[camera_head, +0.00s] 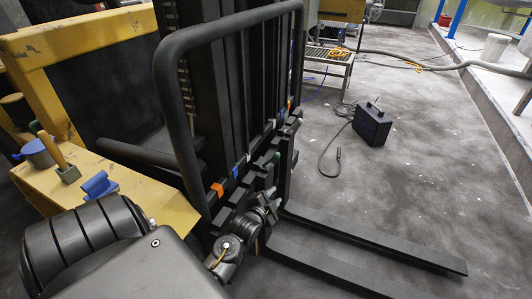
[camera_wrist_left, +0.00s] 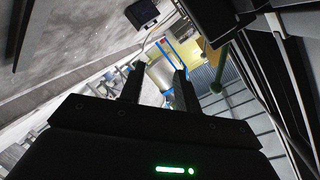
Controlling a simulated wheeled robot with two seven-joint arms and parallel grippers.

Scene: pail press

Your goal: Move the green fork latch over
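A small green latch (camera_head: 276,157) stands on the black fork carriage, near the top of the right-hand fork. A second small green piece (camera_head: 270,191) shows just beside my left gripper; I cannot tell whether it belongs to the same latch. My left gripper (camera_head: 266,202) is low at the carriage, in front of the fork tops. In the left wrist view its two fingers (camera_wrist_left: 158,88) are apart with nothing between them. A green post (camera_wrist_left: 220,68) shows right of the fingers there, apart from them. My right gripper is not in view.
Two black forks (camera_head: 375,237) reach right over the floor. An orange tab (camera_head: 217,189) and a blue tab (camera_head: 235,172) sit along the carriage. A black guard frame (camera_head: 172,105) rises close to my arm. A black box (camera_head: 372,124) stands on open floor behind.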

